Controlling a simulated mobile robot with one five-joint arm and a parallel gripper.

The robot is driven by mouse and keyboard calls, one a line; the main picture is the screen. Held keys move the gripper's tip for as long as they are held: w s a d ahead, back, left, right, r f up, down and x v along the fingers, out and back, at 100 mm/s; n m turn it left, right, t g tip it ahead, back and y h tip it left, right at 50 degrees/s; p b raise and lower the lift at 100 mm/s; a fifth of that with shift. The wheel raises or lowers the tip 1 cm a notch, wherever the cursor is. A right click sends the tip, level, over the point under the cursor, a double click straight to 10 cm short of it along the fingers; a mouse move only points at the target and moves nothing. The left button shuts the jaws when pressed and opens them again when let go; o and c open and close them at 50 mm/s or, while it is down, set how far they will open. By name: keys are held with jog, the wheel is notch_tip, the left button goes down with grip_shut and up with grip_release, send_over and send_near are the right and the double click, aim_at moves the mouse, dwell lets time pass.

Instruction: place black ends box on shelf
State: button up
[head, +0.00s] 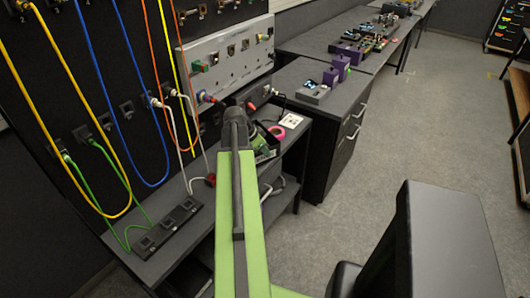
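A black socket strip (167,228) lies on the shelf at left. Coloured cables hang from the black panel (60,95) above. A pink tape roll (290,120) and white socket (291,121) lie near the box. A drawer cabinet (338,130) stands right; grey floor is open beyond.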

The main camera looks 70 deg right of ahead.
jog(key=shift+o, duration=1.4)
jog(key=shift+r, duration=0.1)
jog(key=shift+r+p, duration=0.2)
jog(key=shift+p, duration=0.1)
jog(key=p+v, duration=1)
jog(key=v, duration=0.1)
jog(key=shift+r, duration=0.3)
jog(key=shift+w+a, duration=0.15)
jog(key=shift+a, duration=0.05)
